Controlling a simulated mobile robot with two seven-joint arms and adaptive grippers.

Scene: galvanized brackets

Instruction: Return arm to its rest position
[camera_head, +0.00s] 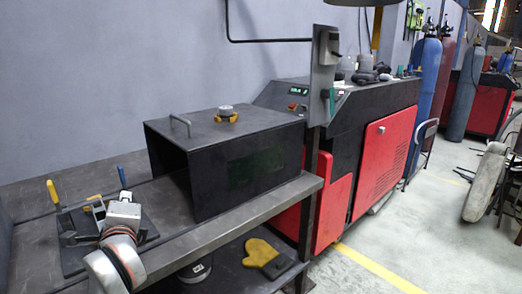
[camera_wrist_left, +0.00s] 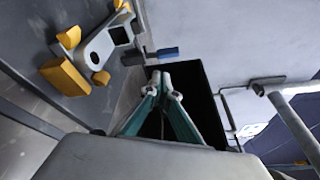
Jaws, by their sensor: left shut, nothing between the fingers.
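My left gripper (camera_head: 124,196) is above the left end of the workbench in the head view, in front of a dark fixture plate (camera_head: 73,258). My own wrist partly hides the plate. In the left wrist view my left gripper (camera_wrist_left: 166,78) has its teal fingers together at the tips, with nothing between them. A grey bracket with a square hole (camera_wrist_left: 118,36) lies to the left of the fingers, among yellow clamp parts (camera_wrist_left: 64,77). My right gripper is in neither view.
A black open-fronted box (camera_head: 245,165) stands on the bench (camera_head: 255,213) right of the gripper. Yellow-handled (camera_head: 53,192) and blue-handled (camera_head: 121,175) clamps rise near the gripper. A yellow mitt (camera_head: 262,252) lies on the lower shelf. A red-and-black machine (camera_head: 380,145) stands beyond.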

